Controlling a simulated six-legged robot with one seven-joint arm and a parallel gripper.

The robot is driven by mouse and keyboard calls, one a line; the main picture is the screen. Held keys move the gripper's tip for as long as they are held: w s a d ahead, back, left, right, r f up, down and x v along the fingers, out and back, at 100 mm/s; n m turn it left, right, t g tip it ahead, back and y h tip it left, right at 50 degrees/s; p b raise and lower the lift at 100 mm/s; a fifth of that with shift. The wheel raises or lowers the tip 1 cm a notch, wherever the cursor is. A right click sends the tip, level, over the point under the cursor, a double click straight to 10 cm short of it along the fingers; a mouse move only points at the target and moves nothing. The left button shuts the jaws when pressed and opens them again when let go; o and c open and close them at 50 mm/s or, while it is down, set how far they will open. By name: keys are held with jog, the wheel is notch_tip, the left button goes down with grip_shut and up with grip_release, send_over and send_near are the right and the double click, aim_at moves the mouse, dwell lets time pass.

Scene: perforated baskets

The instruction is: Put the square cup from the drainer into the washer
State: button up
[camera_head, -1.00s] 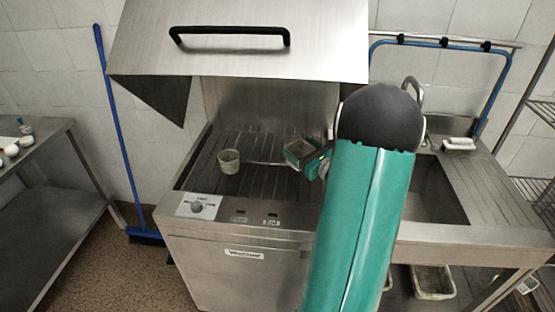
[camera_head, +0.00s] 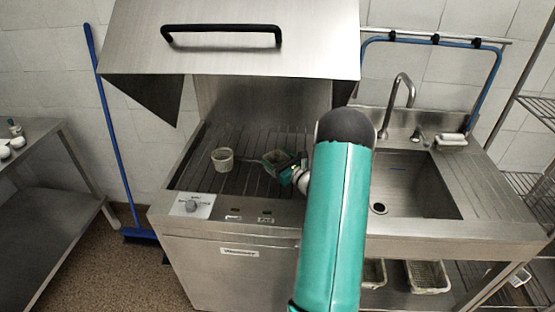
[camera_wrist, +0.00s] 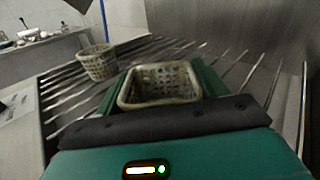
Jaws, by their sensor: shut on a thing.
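The square cup, a perforated basket with a squared rim, shows in the wrist view (camera_wrist: 160,84) between my green fingers. My gripper (camera_head: 284,168) is shut on it; in the head view the cup (camera_head: 274,158) is at the left of the gripper, over the washer's slatted rack. Whether its base touches the rack I cannot tell. The washer (camera_head: 240,185) has its steel hood (camera_head: 235,65) raised. A round perforated cup (camera_head: 222,160) stands upright on the rack to the left, and it also shows in the wrist view (camera_wrist: 97,63).
The sink (camera_head: 415,185) with its tap and the drainboard (camera_head: 470,175) lie to the right of my arm. A steel side table (camera_head: 50,190) stands at the left, with a blue broom (camera_head: 108,120) against the wall. The rack's front left is clear.

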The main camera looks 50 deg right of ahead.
jog(key=o, duration=1)
jog(key=shift+f, duration=0.1)
